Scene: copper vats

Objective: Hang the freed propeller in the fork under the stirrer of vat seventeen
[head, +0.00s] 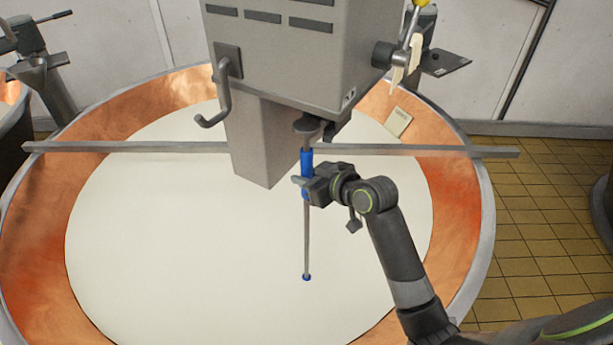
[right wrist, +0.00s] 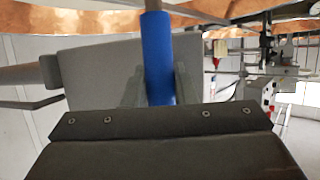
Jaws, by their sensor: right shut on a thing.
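The propeller (head: 306,238) shows as a thin grey rod with a blue sleeve and a small blue tip, hanging upright over the white liquid. My right gripper (head: 306,185) is shut on its blue sleeve, and the sleeve also shows between the fingers in the right wrist view (right wrist: 157,60). The rod's top end is at the dark fork (head: 309,126) under the grey stirrer housing (head: 290,50). I cannot tell whether it is seated there or only close below. The vat (head: 463,220) is copper with a grey rim. My left gripper is not in view.
A grey crossbar (head: 130,147) spans the vat behind the rod. A hook (head: 212,112) sticks out from the housing's left side. A pale tag (head: 398,121) lies at the vat's back right. Another vat (head: 12,100) stands at the left.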

